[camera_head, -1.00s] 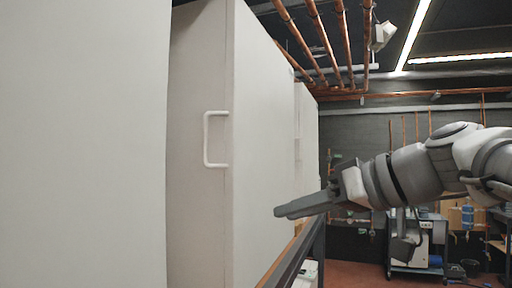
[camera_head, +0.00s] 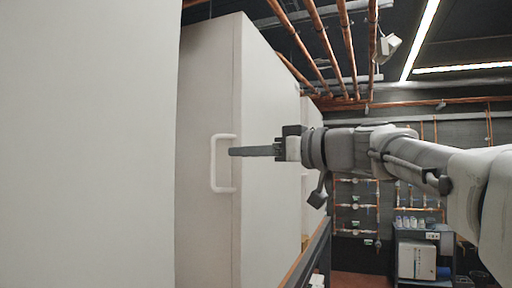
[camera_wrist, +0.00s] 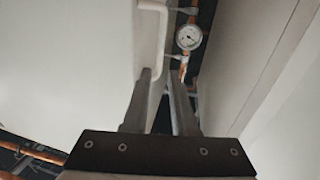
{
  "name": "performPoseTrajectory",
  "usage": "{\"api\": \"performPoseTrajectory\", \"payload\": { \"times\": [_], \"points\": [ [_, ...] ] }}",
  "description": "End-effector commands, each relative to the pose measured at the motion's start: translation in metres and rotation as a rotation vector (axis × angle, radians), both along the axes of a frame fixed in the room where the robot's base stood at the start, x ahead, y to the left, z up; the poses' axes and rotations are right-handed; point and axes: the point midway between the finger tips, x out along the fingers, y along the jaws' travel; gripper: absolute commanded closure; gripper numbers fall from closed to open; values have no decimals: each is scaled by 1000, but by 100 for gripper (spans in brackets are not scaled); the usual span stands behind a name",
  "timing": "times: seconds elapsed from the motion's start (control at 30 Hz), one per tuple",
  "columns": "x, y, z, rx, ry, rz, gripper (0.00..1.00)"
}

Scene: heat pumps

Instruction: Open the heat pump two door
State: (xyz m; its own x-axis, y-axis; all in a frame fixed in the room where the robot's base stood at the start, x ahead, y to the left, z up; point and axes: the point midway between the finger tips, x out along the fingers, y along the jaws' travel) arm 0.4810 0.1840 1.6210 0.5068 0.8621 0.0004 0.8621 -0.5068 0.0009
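A tall white cabinet door (camera_head: 207,90) with a white U-shaped handle (camera_head: 214,165) stands left of centre in the head view. I see no label telling which heat pump it is. The door looks closed. My gripper (camera_head: 232,152) reaches in from the right with its fingertips at the upper half of the handle. In the wrist view the two fingers (camera_wrist: 159,74) are apart, and the handle (camera_wrist: 160,42) runs down into the gap between them. Whether either finger touches it cannot be told.
A large pale panel (camera_head: 85,140) fills the left of the head view, close by. A dark rail with a wooden top (camera_head: 310,254) runs below the cabinet side. A round gauge (camera_wrist: 189,37) on copper piping shows in the wrist view.

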Motion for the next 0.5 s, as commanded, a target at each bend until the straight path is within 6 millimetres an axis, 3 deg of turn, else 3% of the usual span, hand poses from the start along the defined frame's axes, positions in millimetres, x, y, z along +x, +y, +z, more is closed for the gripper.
{"api": "performPoseTrajectory", "payload": {
  "times": [0.2,0.5],
  "points": [
    [22,39,2,0,2,3,74],
    [36,62,0,1,2,1,74]
  ]
}}
